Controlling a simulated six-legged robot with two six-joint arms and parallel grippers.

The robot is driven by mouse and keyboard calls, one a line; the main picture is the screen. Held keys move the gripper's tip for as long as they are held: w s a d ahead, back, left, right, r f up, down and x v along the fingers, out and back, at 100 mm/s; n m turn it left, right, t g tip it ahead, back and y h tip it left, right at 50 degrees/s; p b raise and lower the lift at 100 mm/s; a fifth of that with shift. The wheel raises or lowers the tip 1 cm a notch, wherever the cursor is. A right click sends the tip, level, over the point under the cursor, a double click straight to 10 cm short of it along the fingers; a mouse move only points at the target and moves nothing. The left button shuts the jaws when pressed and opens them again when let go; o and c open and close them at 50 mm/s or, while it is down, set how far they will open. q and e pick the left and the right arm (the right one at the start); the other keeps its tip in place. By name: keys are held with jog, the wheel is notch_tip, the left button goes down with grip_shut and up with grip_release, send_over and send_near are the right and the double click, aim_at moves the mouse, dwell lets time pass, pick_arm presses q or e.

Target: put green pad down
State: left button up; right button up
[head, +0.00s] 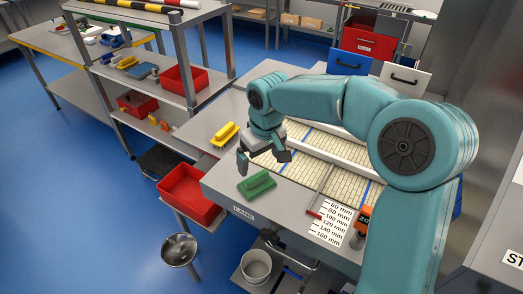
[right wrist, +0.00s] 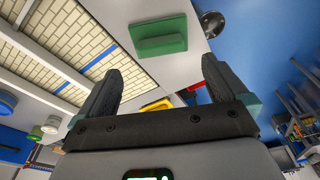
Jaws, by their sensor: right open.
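The green pad (head: 257,185) lies on the grey bench top near its front left corner. It also shows in the right wrist view (right wrist: 160,36), past the fingertips and apart from them. My right gripper (head: 264,160) is open and empty, just above and behind the pad in the head view. Its two spread fingers show in the right wrist view (right wrist: 160,85). My left gripper is in neither view.
A yellow pad (head: 224,134) lies on the bench behind the gripper. A red tub (head: 190,196) stands below the bench's left edge. A tiled panel (head: 310,160) and a millimetre scale card (head: 331,222) lie to the right. Shelves with red tubs (head: 184,82) stand at the back left.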

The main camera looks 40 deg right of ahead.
jog(key=r, duration=0.3)
jog(key=shift+s+r, duration=0.3)
jog(key=shift+r, duration=0.1)
